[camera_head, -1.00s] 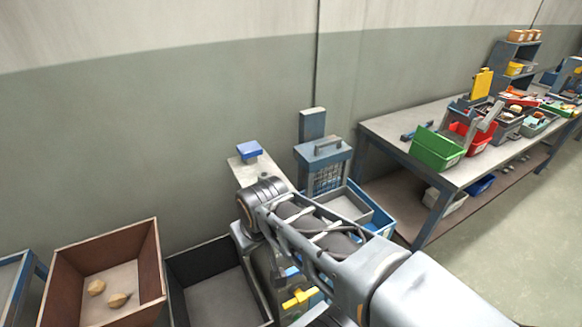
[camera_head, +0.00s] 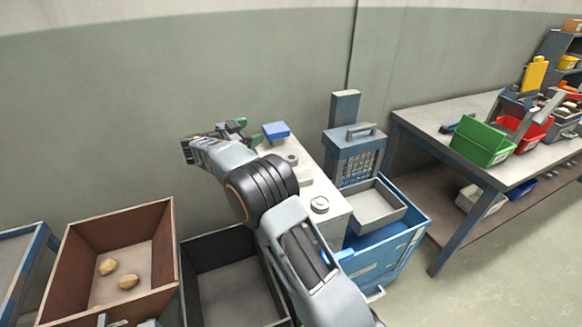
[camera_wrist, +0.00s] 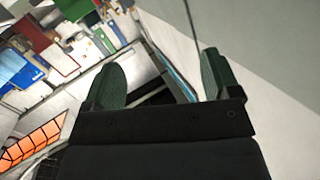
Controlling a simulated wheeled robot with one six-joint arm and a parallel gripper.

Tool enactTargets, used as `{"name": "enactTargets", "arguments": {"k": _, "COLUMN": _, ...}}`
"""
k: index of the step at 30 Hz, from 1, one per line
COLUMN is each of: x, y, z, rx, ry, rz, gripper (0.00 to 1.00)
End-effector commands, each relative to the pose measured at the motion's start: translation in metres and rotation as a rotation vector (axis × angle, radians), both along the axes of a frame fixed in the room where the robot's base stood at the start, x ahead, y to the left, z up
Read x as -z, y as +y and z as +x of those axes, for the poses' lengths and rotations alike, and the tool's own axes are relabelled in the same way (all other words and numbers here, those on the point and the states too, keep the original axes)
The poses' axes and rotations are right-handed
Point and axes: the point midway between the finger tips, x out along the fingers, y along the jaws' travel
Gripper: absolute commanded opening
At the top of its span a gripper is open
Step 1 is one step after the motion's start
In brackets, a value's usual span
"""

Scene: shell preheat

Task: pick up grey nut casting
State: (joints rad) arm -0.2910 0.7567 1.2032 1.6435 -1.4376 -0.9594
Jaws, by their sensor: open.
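A small round grey piece with a hole, looking like a nut casting (camera_head: 320,204), lies on the pale top of a cabinet (camera_head: 334,219) in the head view. A second small grey piece (camera_head: 292,158) lies farther back on the same top; its shape is hard to tell. My gripper (camera_head: 243,131) is raised to the left of the blue block at the back of this top, apart from both grey pieces. In the wrist view my gripper (camera_wrist: 160,82) has its two dark green fingers spread wide, with nothing between them. No nut is clear in the wrist view.
A blue block (camera_head: 276,131) stands at the back of the cabinet top. A blue machine (camera_head: 355,156) with a grey tray (camera_head: 376,207) is to the right. A brown box (camera_head: 166,240) with two tan lumps and a dark bin (camera_head: 222,295) are at the lower left.

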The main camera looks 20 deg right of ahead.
Motion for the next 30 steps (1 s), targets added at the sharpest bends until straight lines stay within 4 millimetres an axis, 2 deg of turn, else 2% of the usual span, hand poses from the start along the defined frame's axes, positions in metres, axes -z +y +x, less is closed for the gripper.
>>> {"name": "enactTargets", "arguments": {"k": 1, "x": 0.025, "y": 0.005, "z": -0.006, "rx": 0.077, "ry": 0.048, "rz": 0.006, "gripper": 0.82}}
{"name": "enactTargets", "arguments": {"k": 3, "x": 0.046, "y": 0.010, "z": -0.017, "rx": 0.173, "ry": 0.109, "rz": 0.016, "gripper": 0.82}}
{"name": "enactTargets", "arguments": {"k": 6, "x": 0.066, "y": 0.018, "z": -0.030, "rx": 0.270, "ry": 0.178, "rz": 0.026, "gripper": 0.82}}
{"name": "enactTargets", "arguments": {"k": 9, "x": 0.078, "y": 0.018, "z": -0.038, "rx": 0.326, "ry": 0.223, "rz": 0.034, "gripper": 0.82}}
{"name": "enactTargets", "arguments": {"k": 11, "x": 0.083, "y": 0.013, "z": -0.040, "rx": 0.345, "ry": 0.236, "rz": 0.035, "gripper": 0.82}}
{"name": "enactTargets", "arguments": {"k": 21, "x": 0.095, "y": -0.042, "z": -0.042, "rx": 0.355, "ry": 0.245, "rz": 0.037, "gripper": 0.82}}
{"name": "enactTargets", "arguments": {"k": 24, "x": 0.097, "y": -0.053, "z": -0.042, "rx": 0.355, "ry": 0.244, "rz": 0.037, "gripper": 0.82}}
{"name": "enactTargets", "arguments": {"k": 30, "x": 0.099, "y": -0.060, "z": -0.042, "rx": 0.353, "ry": 0.243, "rz": 0.038, "gripper": 0.82}}
